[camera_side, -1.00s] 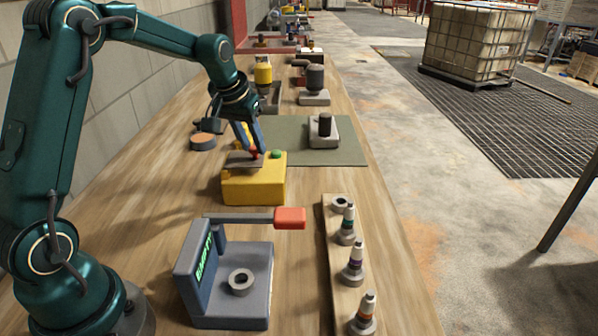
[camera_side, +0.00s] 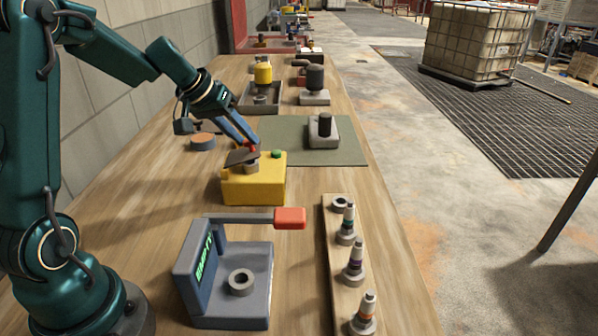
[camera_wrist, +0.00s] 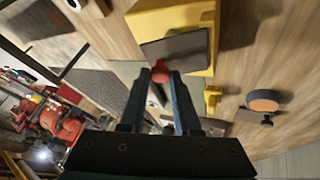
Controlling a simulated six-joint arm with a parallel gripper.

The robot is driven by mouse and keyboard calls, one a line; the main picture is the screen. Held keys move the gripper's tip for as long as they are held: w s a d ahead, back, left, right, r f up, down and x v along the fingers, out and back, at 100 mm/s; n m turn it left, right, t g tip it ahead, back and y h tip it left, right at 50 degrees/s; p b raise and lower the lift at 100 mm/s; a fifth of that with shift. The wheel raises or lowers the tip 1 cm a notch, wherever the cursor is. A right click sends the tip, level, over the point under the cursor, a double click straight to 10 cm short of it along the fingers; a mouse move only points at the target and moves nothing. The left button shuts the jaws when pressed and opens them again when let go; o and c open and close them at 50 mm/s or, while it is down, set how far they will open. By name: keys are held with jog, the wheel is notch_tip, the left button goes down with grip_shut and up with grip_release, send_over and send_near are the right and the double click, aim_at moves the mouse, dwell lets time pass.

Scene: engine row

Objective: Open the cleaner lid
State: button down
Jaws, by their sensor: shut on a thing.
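The cleaner is a yellow box (camera_side: 254,187) on the bench, with a green button (camera_side: 276,154) on top. Its dark lid (camera_side: 238,157) is tilted up, showing a grey round socket (camera_side: 251,167) under it. My gripper (camera_side: 251,145) is shut on the red knob (camera_wrist: 160,72) at the lid's edge, seen between the blue fingers in the wrist view. The dark lid plate also shows in the wrist view (camera_wrist: 178,50), in front of the yellow box.
A grey fixture (camera_side: 232,285) with a red-ended arm (camera_side: 290,218) and a ring stands nearer. A wooden rack (camera_side: 338,270) holds several plugs at the right. A green mat (camera_side: 345,150) with a grey block lies behind the cleaner. An orange-topped round pad (camera_side: 203,141) is at the left.

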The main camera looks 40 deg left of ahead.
jog(key=s+a+t+h, duration=0.1)
jog(key=s+a+n+t+h, duration=0.1)
jog(key=shift+r+t, duration=0.4)
jog(key=shift+s+a+n+t+h, duration=0.25)
jog(key=shift+s+a+t+h, duration=0.25)
jog(key=shift+t+h, duration=0.3)
jog(key=shift+s+a+n+t+h, duration=0.25)
jog(key=shift+s+a+t+h, duration=0.3)
jog(key=shift+t, duration=0.35)
jog(key=shift+w+d, duration=0.1)
jog(key=c, duration=0.6)
grip_release()
jog(key=shift+r, duration=0.1)
